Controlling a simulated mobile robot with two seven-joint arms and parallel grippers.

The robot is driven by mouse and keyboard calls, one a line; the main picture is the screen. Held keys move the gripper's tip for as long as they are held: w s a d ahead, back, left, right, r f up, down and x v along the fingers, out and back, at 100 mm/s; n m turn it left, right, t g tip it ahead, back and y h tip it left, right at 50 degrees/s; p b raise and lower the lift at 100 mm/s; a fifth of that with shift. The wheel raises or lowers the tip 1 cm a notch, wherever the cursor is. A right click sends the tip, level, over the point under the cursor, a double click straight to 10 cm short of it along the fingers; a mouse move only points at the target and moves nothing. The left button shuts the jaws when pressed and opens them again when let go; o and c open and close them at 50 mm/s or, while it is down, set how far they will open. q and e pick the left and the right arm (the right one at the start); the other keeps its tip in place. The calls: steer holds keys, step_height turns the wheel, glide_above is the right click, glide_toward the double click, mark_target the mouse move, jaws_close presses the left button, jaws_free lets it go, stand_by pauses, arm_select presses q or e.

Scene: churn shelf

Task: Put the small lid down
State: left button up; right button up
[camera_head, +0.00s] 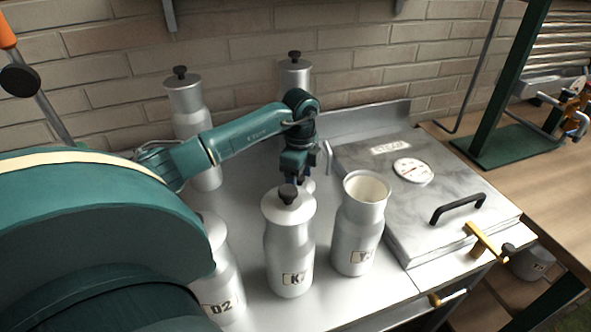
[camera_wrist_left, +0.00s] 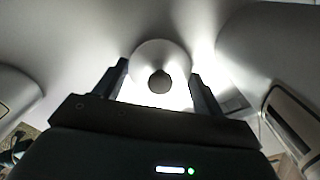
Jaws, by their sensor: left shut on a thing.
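My left gripper (camera_head: 301,177) points down over the steel counter, just behind the lidded churn marked K (camera_head: 290,248). It is shut on the small lid (camera_head: 308,186), a pale round piece partly hidden behind the black knob of churn K's lid. In the left wrist view, the small lid (camera_wrist_left: 160,48) with its dark knob shows between the fingers of the gripper (camera_wrist_left: 160,78). Whether the lid touches the counter cannot be told. The churn marked Y (camera_head: 358,235) stands upright and open to the right of K. My right gripper is not in view.
Two lidded churns stand at the back by the brick wall, one left (camera_head: 187,98) and one right (camera_head: 294,76). A churn marked 02 (camera_head: 221,285) is at the front left, partly behind my arm. A steel chest (camera_head: 400,205) with gauge and handle is right.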

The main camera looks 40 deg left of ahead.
arm_select(q)
steer(key=shift+d+r, duration=0.1)
steer(key=shift+d, duration=0.05)
steer(key=shift+f, duration=0.2)
steer(key=o, duration=1)
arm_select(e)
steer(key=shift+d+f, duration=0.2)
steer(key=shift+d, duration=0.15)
arm_select(q)
steer(key=shift+r, duration=0.1)
steer(key=shift+r, duration=0.55)
step_height(320, 180, up, 11)
steer(key=shift+r, duration=0.1)
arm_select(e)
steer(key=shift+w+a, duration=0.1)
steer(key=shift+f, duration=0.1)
